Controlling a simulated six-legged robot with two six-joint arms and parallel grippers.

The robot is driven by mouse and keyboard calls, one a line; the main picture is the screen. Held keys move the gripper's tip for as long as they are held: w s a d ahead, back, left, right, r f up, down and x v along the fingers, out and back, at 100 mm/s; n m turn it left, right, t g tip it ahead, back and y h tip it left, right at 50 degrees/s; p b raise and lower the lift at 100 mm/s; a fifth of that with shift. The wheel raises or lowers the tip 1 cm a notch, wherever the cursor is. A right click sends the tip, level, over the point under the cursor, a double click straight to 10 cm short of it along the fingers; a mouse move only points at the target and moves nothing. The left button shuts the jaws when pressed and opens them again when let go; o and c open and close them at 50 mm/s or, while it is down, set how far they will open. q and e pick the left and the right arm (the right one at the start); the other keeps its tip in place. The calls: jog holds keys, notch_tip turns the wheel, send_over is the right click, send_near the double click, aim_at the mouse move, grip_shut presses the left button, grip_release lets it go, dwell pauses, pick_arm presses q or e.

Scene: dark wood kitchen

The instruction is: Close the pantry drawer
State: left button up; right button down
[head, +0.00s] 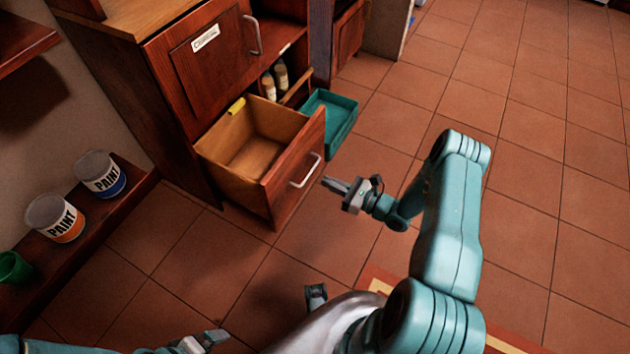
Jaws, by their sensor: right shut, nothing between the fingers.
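The pantry drawer (293,184) is a dark wooden drawer low in the cabinet at centre left. It is pulled well out, and its light wood inside looks empty. A silver handle (306,171) is on its front. My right gripper (327,183) is shut and empty, just right of the handle, with its fingers pointing left at the drawer front. A small gap seems to lie between them. My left gripper (212,338) is low at the bottom edge, away from the drawer. Its fingers are too small and overlapped to judge.
A yellow piece (237,106) sits on the drawer's back left rim. A teal tray (329,121) sticks out beyond the drawer. Small bottles (275,79) stand in an open compartment. Paint cans (56,217) and a green cup (13,268) stand on a low left shelf. Tiled floor at right is clear.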

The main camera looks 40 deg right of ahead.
aim_at(286, 163)
jog(key=b+x, duration=0.3)
jog(key=x, duration=0.8)
jog(key=shift+w+d+f, duration=0.1)
jog(key=shift+f, duration=0.05)
jog(key=shift+w+a, duration=0.2)
jog(key=shift+w, duration=0.25)
pick_arm(q)
jog(key=f, duration=0.3)
jog(key=shift+w+f, duration=0.2)
jog(key=shift+w, duration=0.15)
jog(key=shift+a, duration=0.1)
pick_arm(e)
jog(key=shift+w, duration=0.1)
